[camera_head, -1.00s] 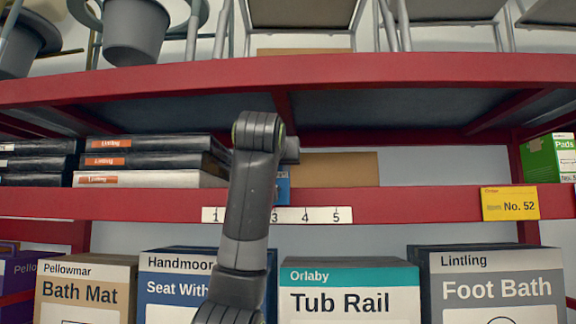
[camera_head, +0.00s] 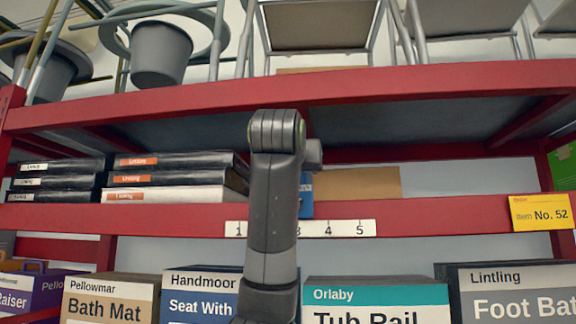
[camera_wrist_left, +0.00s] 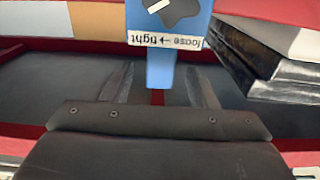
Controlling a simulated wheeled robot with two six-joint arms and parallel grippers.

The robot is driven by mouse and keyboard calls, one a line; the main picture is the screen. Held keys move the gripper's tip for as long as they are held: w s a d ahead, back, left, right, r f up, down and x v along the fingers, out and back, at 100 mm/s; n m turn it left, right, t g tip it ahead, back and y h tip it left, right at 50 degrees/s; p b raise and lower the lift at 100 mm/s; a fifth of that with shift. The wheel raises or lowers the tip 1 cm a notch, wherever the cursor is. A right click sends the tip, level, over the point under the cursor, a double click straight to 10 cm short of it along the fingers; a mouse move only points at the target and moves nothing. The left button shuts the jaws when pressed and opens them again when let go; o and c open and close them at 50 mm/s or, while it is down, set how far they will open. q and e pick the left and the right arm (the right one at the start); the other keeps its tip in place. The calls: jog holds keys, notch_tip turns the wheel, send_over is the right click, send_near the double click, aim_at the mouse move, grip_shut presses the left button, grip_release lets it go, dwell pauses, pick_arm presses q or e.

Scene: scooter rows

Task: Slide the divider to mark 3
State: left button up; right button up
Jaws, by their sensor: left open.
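The blue divider (camera_head: 306,195) stands on the middle shelf, partly hidden behind my left arm in the head view. Its visible edge is just above and slightly right of mark 3 on the white number strip (camera_head: 345,228); mark 2 is hidden by the arm. In the upside-down left wrist view, the divider (camera_wrist_left: 161,62) shows a black knob (camera_wrist_left: 172,10) and a "loose → tight" label. My left gripper (camera_wrist_left: 161,88) is open, its fingers on either side of the divider's blue stem, with gaps visible. Contact cannot be told. My right gripper is not in view.
Dark and white flat boxes (camera_head: 177,178) are stacked left of the divider. A plain brown box (camera_head: 352,183) lies behind it to the right. The red shelf board (camera_head: 440,218) runs below, with a yellow tag (camera_head: 540,212). Large boxes fill the shelf underneath.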

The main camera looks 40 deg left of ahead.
pick_arm(q)
jog(key=b+v, duration=0.5)
jog(key=v, duration=0.7)
jog(key=shift+s+a, duration=0.1)
